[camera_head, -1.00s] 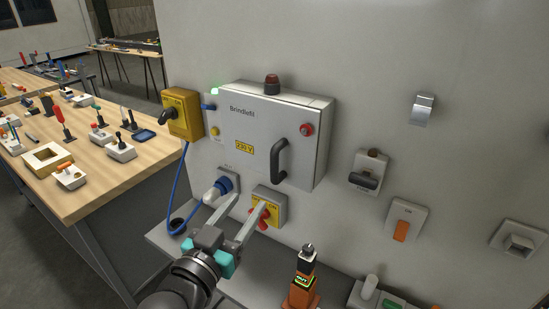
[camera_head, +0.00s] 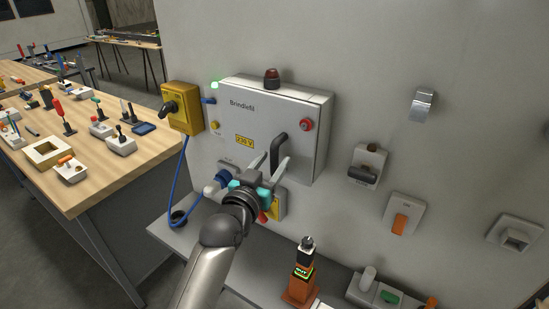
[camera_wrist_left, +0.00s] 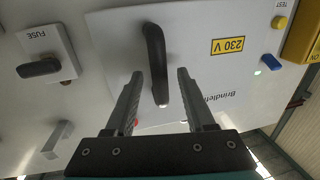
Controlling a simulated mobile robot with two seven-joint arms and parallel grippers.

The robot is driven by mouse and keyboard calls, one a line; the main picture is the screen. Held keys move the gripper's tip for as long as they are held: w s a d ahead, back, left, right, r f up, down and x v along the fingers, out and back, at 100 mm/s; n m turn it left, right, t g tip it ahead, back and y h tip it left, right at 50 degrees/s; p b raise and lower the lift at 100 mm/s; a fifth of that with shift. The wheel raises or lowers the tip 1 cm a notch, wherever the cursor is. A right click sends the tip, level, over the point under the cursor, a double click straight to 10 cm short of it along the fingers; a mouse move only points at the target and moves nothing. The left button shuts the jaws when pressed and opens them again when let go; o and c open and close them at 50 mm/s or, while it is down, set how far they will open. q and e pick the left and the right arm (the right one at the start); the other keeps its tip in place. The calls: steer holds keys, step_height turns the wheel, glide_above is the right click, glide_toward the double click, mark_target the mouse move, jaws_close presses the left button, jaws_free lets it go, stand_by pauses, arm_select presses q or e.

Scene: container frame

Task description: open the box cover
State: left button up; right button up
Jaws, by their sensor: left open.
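The grey-white box (camera_head: 240,125) is mounted on the wall panel, with its front cover closed. A black bar handle (camera_head: 278,148) sits on the right part of the cover; it also shows in the left wrist view (camera_wrist_left: 156,60). My left gripper (camera_head: 270,162) is open in front of the lower part of the cover. In the left wrist view its two fingers (camera_wrist_left: 157,82) point at the cover, with the lower end of the handle between them. I cannot tell whether a finger touches it. My right gripper is in neither view.
A shelf (camera_head: 240,248) with an orange device (camera_head: 300,280) juts out beneath. Switches line the wall at right.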

arm_select(q)
steer(key=shift+w+d, duration=0.35)
steer(key=shift+w, duration=0.3)
steer(key=shift+c, duration=0.4)
jaws_close()
stand_by(0.7)
